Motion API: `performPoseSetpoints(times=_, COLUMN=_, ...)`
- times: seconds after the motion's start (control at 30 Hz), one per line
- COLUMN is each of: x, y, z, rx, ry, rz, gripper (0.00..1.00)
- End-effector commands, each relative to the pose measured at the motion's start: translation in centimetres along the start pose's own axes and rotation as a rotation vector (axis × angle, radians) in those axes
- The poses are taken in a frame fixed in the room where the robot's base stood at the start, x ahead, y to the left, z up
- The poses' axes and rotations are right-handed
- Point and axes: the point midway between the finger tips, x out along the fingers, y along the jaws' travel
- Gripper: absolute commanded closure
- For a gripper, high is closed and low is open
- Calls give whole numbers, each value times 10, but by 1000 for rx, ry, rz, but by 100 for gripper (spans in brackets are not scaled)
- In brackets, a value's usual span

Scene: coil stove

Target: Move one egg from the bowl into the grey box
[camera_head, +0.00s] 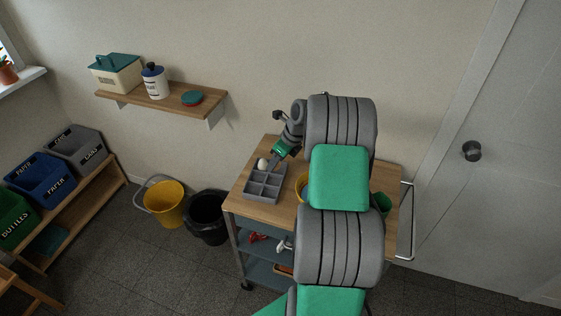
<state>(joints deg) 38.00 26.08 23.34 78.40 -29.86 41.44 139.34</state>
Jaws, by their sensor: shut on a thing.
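A white egg (263,163) shows at the far left part of the grey box (264,197), which has several compartments and stands on the wooden top of a cart. My gripper (270,163) reaches down from the right and is shut on the egg at the box's back edge. I cannot tell whether the egg touches the box or hangs just above it. A yellow bowl (299,188) stands to the right of the box. My arm hides most of it, and its contents do not show.
The wooden cart top (240,200) has lower shelves holding a red item (257,237). A green container (382,203) stands at its right, partly behind my arm. Yellow (164,204) and black (207,217) buckets stand on the floor to the left. A wall shelf (170,100) hangs above.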

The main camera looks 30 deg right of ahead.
Motion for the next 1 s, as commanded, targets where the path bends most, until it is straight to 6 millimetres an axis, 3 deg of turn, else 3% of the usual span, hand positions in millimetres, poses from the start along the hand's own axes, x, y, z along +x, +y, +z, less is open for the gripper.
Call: performPoseSetpoints(times=1.0, x=6, y=0, z=6, rx=-1, ry=0, rz=0, gripper=100)
